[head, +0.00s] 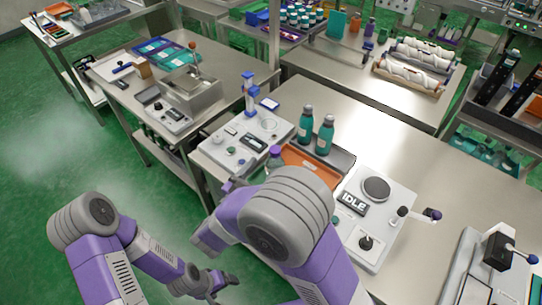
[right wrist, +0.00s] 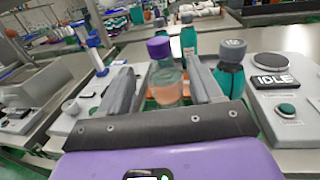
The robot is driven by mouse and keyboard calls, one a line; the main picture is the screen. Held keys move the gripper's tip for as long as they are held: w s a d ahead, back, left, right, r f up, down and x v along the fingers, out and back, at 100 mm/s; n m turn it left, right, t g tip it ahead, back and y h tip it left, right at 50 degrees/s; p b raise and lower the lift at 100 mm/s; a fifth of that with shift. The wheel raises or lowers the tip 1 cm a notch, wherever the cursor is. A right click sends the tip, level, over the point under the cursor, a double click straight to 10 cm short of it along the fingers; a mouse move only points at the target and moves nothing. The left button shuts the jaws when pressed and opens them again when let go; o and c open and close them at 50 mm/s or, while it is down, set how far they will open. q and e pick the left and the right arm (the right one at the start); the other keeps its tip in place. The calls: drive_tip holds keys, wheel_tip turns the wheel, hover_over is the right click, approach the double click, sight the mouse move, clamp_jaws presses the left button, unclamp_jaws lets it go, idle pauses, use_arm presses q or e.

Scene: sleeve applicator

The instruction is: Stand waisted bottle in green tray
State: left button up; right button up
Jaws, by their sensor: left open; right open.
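A clear bottle with a purple cap (right wrist: 163,72) stands upright between the spread fingers of my right gripper (right wrist: 163,82) in the right wrist view. In the head view its purple cap (head: 275,152) shows just beyond my right arm, which hides its lower part. This is probably the waisted bottle, though its waist is not clear. Room shows beside the bottle; I cannot tell whether a finger touches it. My left gripper (head: 220,284) is open and low over the floor, far from the bottle. I cannot surely pick out the green tray; a green upright panel (head: 336,25) stands on the back bench.
Teal bottles (head: 305,125) stand beside an orange tray (head: 308,163). A white device with an IDLE display (head: 353,203) is to their right, and another white device with a blue post (head: 247,135) to their left.

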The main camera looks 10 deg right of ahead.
drive_tip(key=v, duration=0.4)
drive_tip(key=shift+s+a, duration=0.3)
idle(0.3)
